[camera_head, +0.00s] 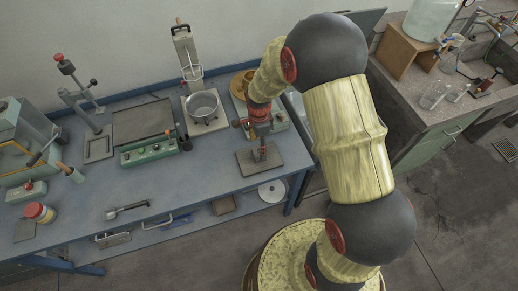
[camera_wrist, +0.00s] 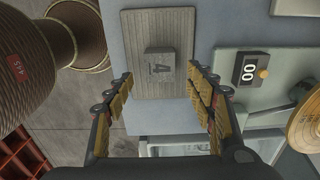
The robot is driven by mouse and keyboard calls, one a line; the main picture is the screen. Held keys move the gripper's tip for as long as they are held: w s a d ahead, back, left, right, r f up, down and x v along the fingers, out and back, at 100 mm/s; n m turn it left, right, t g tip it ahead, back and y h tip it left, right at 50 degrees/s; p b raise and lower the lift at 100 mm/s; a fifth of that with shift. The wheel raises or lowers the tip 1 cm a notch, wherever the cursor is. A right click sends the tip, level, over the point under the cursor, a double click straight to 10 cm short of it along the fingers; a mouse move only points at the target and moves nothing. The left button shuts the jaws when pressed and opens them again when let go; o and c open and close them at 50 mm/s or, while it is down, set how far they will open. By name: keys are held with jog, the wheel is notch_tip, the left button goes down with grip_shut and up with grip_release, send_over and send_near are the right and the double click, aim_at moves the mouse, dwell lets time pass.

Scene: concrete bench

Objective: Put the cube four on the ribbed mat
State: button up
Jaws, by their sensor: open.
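The cube four (camera_wrist: 160,66), grey with a dark 4 on its face, sits on the ribbed mat (camera_wrist: 135,28) in the wrist view, within the mat's edges. The ribbed mat also shows in the head view (camera_head: 247,167), near the front edge of the blue bench. My gripper (camera_wrist: 160,75) is open, with its fingers apart on either side of the cube and no clear contact. In the head view my gripper (camera_head: 262,152) is over the mat, and the cube is hard to make out there.
A box marked 00 (camera_wrist: 250,70) stands to the right of the mat in the wrist view. A metal pot on a stand (camera_head: 202,105) and a green control box (camera_head: 150,150) are left of my arm in the head view.

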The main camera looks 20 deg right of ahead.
notch_tip(320, 180, up, 6)
notch_tip(320, 180, up, 18)
jog(key=f+n+t, duration=0.1)
jog(key=n+t, duration=0.1)
jog(key=n, duration=0.5)
send_over(259, 152)
jog(key=s, duration=0.6)
jog(key=s+r+n+t, duration=0.3)
jog(key=s+r+n, duration=0.8)
jog(key=s, duration=0.5)
jog(key=shift+r+t+p, duration=0.3)
